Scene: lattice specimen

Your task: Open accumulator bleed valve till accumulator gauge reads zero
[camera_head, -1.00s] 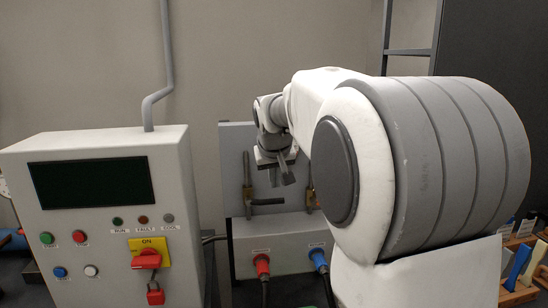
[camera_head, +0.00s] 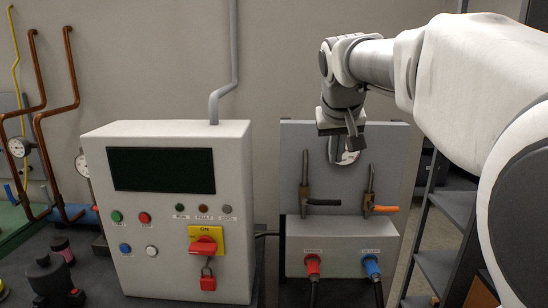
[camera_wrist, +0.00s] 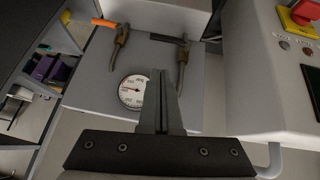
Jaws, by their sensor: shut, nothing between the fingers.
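A grey back panel (camera_head: 300,150) carries a round white-faced gauge (camera_wrist: 131,91), partly hidden behind my gripper in the head view (camera_head: 346,157). Its red needle shows, but I cannot read the value. Two brass fittings with lever handles flank it: one with a black handle (camera_head: 322,202), one with an orange handle (camera_head: 386,209). No label tells me which is the bleed valve. My gripper (camera_head: 353,140) hangs in front of the panel, above and between the levers. In the wrist view (camera_wrist: 158,80) its fingers are together, empty, and apart from both levers.
A control cabinet (camera_head: 230,150) with a dark screen and red switch (camera_head: 203,245) stands left of the panel. Red (camera_head: 312,268) and blue (camera_head: 371,266) cable plugs sit in the box below the levers. Shelving (camera_head: 440,230) stands at right. Pipes and other gauges (camera_head: 18,146) are at far left.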

